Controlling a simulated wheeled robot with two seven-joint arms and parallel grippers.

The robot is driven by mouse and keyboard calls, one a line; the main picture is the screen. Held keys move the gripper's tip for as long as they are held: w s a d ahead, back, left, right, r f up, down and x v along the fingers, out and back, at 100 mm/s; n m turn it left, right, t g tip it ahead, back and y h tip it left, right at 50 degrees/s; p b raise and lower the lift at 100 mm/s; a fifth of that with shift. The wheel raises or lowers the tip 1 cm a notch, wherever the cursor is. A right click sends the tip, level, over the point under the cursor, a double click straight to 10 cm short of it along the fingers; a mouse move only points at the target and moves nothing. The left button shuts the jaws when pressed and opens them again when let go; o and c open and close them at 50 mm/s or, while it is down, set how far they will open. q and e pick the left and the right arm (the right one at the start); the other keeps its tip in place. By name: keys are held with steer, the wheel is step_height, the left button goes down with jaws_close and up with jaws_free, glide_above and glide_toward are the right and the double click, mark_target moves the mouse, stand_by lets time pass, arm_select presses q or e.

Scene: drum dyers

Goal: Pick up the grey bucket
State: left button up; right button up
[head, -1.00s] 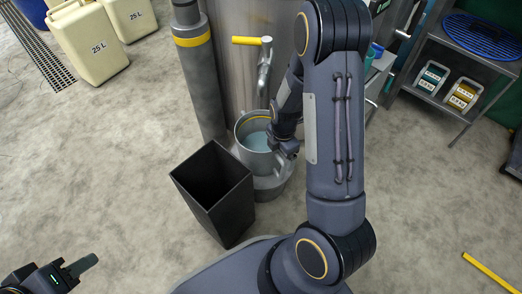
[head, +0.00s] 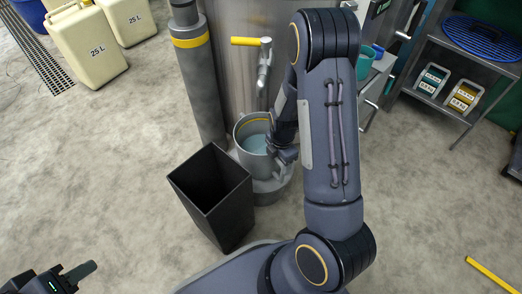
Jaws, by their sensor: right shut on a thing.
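The grey bucket (head: 252,163) stands upright on a low round grey stand (head: 268,190), under a tap with a yellow lever (head: 262,68). It has a yellow line inside its rim and pale blue liquid in it. My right gripper (head: 284,157) is at the bucket's right side, shut on it, apparently at its handle; my arm partly hides the grip. My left gripper (head: 82,271) is low at the left, away from the bucket, and its jaw opening does not show clearly.
A black open bin (head: 228,208) stands just in front and left of the bucket. A grey post (head: 203,90) and a large metal drum (head: 235,50) stand behind. Cream canisters (head: 86,47) are at the upper left, a metal shelf (head: 470,50) at the upper right.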

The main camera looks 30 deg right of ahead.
jaws_close()
steer(key=shift+w+r, duration=0.1)
steer(key=shift+w, duration=0.05)
steer(key=shift+r+p, duration=0.4)
steer(key=shift+r, duration=0.1)
step_height(320, 180, up, 2)
steer(key=shift+r+p, duration=0.2)
steer(key=shift+p, duration=0.65)
steer(key=s+d+r+p, duration=0.2)
steer(key=s+r, duration=0.2)
steer(key=s, duration=0.2)
steer(key=s+d+r+p, duration=0.3)
steer(key=s+r, duration=0.2)
steer(key=s, duration=0.2)
steer(key=shift+r+p, duration=0.3)
